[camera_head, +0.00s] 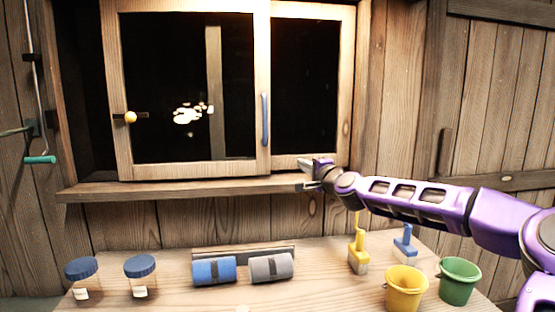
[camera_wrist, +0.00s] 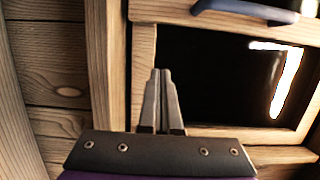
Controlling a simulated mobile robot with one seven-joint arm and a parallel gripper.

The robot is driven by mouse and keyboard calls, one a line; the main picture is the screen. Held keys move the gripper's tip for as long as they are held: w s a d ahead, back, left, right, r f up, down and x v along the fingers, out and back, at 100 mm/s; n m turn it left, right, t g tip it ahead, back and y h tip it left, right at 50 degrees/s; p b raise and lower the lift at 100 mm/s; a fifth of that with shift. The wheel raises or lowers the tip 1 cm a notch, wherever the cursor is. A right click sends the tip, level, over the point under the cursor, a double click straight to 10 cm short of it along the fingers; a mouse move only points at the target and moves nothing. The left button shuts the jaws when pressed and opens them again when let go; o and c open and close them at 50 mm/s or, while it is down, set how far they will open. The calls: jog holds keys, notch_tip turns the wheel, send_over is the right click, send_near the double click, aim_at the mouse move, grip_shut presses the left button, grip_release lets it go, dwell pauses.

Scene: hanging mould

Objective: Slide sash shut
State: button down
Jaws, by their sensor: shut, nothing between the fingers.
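The wooden sash (camera_head: 185,171) fills the left and middle of the window in the head view. It has a dark pane and an upright blue handle (camera_head: 265,119) on its right stile. A dark gap shows between its left edge and the window frame. My gripper (camera_head: 306,175) is just above the sill, at the bottom of the right pane, to the right of and below the handle and apart from it. In the wrist view my gripper (camera_wrist: 162,76) is shut and empty, in front of the right pane's frame. The blue handle (camera_wrist: 245,11) shows at the top there.
A sill (camera_head: 190,187) runs below the window. A yellow knob (camera_head: 131,117) sits by the sash's left stile. The bench below holds jars (camera_head: 140,267), rolls (camera_head: 213,270), brushes and a yellow bucket (camera_head: 406,287) beside a green one (camera_head: 459,279). A crank rod hangs left.

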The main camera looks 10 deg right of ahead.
aim_at(225, 159)
jog(key=p+x, duration=0.1)
jog(key=x, duration=0.6)
jog(key=shift+w+a, duration=0.15)
jog(key=shift+w, duration=0.2)
jog(key=a, duration=0.3)
jog(key=shift+w+a+p, duration=0.1)
jog(key=shift+w+p, duration=0.05)
jog(key=shift+p, duration=0.2)
jog(key=shift+a, duration=0.4)
jog(key=shift+a, duration=0.55)
jog(key=a+b, duration=0.1)
jog(key=a, duration=1.3)
jog(key=shift+a+b, duration=0.15)
jog(key=shift+b, duration=0.25)
